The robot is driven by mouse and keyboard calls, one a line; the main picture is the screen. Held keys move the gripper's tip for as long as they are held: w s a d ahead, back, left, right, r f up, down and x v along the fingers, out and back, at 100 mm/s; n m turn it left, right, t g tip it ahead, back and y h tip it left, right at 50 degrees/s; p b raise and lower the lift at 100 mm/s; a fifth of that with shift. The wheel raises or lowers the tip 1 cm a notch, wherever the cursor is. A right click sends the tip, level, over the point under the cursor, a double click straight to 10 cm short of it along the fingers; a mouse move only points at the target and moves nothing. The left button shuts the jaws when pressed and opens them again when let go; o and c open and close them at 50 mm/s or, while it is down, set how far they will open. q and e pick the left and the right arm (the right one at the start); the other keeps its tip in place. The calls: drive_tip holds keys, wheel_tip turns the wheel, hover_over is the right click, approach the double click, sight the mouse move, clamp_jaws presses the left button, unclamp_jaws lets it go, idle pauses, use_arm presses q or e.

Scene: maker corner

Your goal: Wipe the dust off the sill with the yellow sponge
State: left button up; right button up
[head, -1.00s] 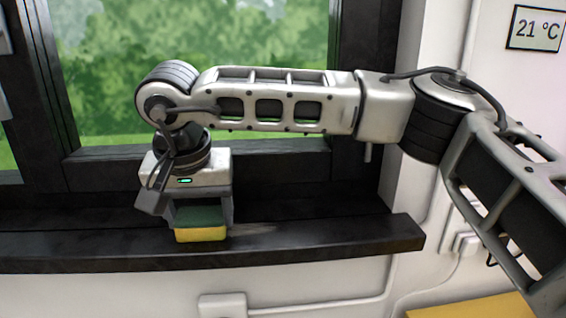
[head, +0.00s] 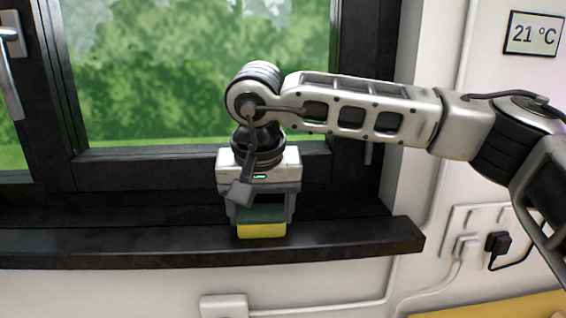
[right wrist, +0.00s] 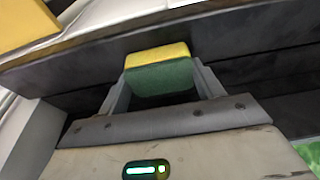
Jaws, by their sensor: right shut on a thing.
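The yellow sponge (head: 262,231) has a dark green upper layer. My right gripper (head: 262,212) is shut on it from above, with a finger on each side, and the yellow face rests on or just over the dark sill (head: 345,238). In the right wrist view the sponge (right wrist: 158,66) sits between the two fingers of the gripper (right wrist: 157,80). No clear dust shows on the sill now; what lies behind and under the gripper is hidden. My left gripper is not in view.
The dark window frame (head: 55,100) and glass rise behind the sill. A wall socket with a black plug (head: 498,243) and cables is right of the sill's end. A temperature display (head: 533,33) hangs at upper right. The sill's left part is clear.

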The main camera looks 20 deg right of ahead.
drive_tip(key=shift+s+d+f, duration=0.1)
drive_tip(key=shift+s+d, duration=0.05)
drive_tip(key=shift+d, duration=0.45)
drive_tip(key=shift+s+d, duration=0.1)
drive_tip(key=shift+d, duration=0.5)
wheel_tip(320, 180, up, 3)
drive_tip(key=shift+f+p, duration=0.2)
drive_tip(key=shift+p, duration=0.5)
wheel_tip(320, 180, up, 2)
drive_tip(key=shift+r+p, duration=0.15)
drive_tip(key=shift+p, duration=0.7)
wheel_tip(320, 180, up, 3)
drive_tip(key=shift+f+p, duration=0.1)
drive_tip(key=shift+p, duration=1)
drive_tip(key=shift+r, duration=0.25)
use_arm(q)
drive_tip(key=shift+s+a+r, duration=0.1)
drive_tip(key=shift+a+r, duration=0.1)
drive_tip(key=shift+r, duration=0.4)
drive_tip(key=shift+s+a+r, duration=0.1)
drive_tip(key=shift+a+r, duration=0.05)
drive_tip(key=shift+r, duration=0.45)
